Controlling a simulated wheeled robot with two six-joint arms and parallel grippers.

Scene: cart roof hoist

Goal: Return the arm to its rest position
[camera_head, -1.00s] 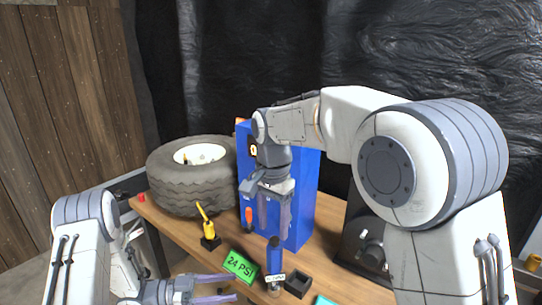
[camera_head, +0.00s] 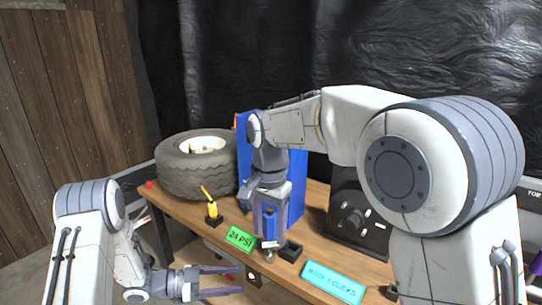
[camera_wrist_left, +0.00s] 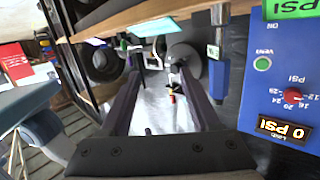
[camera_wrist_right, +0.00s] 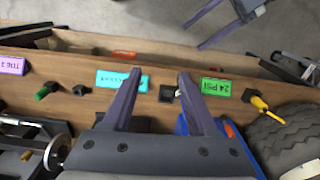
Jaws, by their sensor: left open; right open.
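My right gripper (camera_head: 270,222) points down in the head view in front of the blue cabinet. Its two dark fingers are apart, and in the right wrist view (camera_wrist_right: 153,88) nothing is clasped between them. A blue-handled tool (camera_head: 269,226) stands upright at the table's front edge, overlapped by those fingers in the head view; I cannot tell the depth between them. My left gripper (camera_head: 222,281) is open and empty low in front of the table, fingers pointing right. The left wrist view shows its spread fingers (camera_wrist_left: 153,85) below the table edge.
The wooden table (camera_head: 318,215) carries a tire (camera_head: 185,177), a yellow-handled tool (camera_head: 212,210), a blue cabinet (camera_head: 298,185), a green 24 PSI sign (camera_head: 240,238), a small black box (camera_head: 291,252) and a teal sign (camera_head: 333,282). A black machine (camera_head: 357,222) stands to the right.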

